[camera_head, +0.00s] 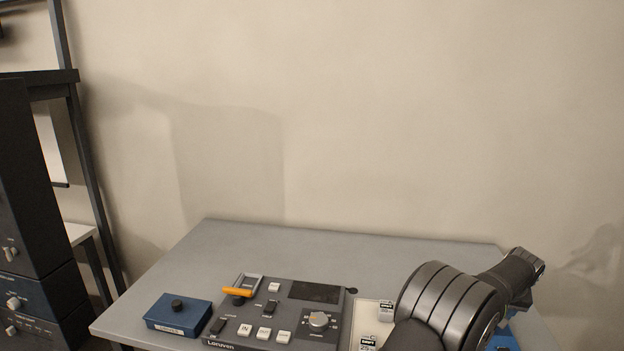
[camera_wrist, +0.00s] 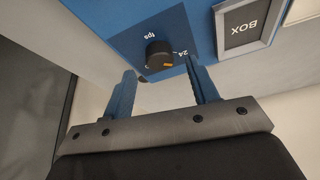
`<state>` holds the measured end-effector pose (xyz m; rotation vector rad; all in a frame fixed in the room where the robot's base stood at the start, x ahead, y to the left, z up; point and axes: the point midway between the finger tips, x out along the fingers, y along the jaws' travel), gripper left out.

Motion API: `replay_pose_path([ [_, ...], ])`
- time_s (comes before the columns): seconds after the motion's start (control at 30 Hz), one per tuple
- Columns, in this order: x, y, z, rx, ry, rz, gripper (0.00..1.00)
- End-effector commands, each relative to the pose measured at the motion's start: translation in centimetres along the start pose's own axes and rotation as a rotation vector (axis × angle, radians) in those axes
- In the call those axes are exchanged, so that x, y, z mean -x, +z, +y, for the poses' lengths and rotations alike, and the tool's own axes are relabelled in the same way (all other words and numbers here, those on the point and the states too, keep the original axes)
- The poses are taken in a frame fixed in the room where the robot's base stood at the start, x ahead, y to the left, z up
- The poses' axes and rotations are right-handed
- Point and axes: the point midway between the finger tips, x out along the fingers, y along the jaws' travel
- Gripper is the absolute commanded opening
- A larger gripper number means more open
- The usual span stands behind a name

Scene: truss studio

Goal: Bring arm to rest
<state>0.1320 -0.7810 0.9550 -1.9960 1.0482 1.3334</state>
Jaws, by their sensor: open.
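My gripper (camera_wrist: 160,75) shows in the wrist view with two blue fingers spread apart and nothing between them. A blue panel with a black knob (camera_wrist: 158,53) lies just beyond the fingertips; its marks read "24" and "fps". I cannot tell whether the fingers touch it. In the head view my dark arm fills the bottom right, over the right part of the grey table (camera_head: 330,248). My fingers cannot be made out there. A patch of blue (camera_head: 503,341) shows beside the arm, partly hidden.
A dark control panel (camera_head: 318,293) with buttons, a dial and an orange-handled lever (camera_head: 238,291) sits mid-table. A blue box (camera_head: 179,314) with a black knob stands left of it. The table's back is clear.

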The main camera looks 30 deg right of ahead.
Motion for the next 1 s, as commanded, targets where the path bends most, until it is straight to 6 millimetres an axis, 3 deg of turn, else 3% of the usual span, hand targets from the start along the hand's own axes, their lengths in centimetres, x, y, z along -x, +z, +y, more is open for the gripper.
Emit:
replay_pose_path([
  [0.13,-3.1,0.1,-0.1,0.000,-0.001,-0.002,0.54],
  [1.0,-2.7,-0.1,-0.4,-0.480,0.201,0.000,0.54],
])
